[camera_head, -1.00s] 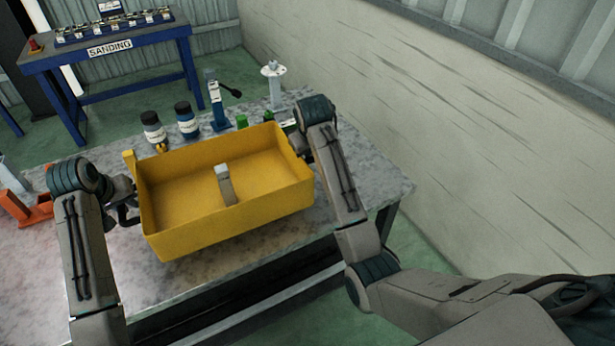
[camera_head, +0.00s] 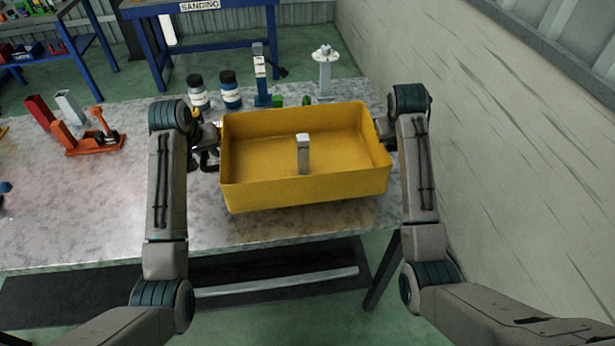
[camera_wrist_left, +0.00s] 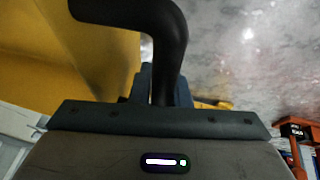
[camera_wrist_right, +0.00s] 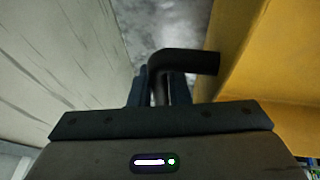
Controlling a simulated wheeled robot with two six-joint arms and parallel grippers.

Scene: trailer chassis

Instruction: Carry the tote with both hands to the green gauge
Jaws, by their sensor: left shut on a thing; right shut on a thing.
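The yellow tote (camera_head: 245,195) is an open box, held roughly level in front of me over the front part of the workbench. A pale upright block (camera_head: 303,155) is inside it. My left gripper (camera_head: 212,154) is shut on the black handle at its left end; the handle (camera_wrist_left: 170,45) also shows in the left wrist view. My right gripper (camera_head: 386,132) is shut on the opposite handle, seen in the right wrist view (camera_wrist_right: 185,62). Small green pieces (camera_head: 306,100) show just behind the tote, partly hidden by its rim; I cannot tell which is the green gauge.
The grey workbench (camera_head: 90,205) has free room at left. An orange fixture (camera_head: 90,138) lies left. A pale wall (camera_head: 480,160) rises at right.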

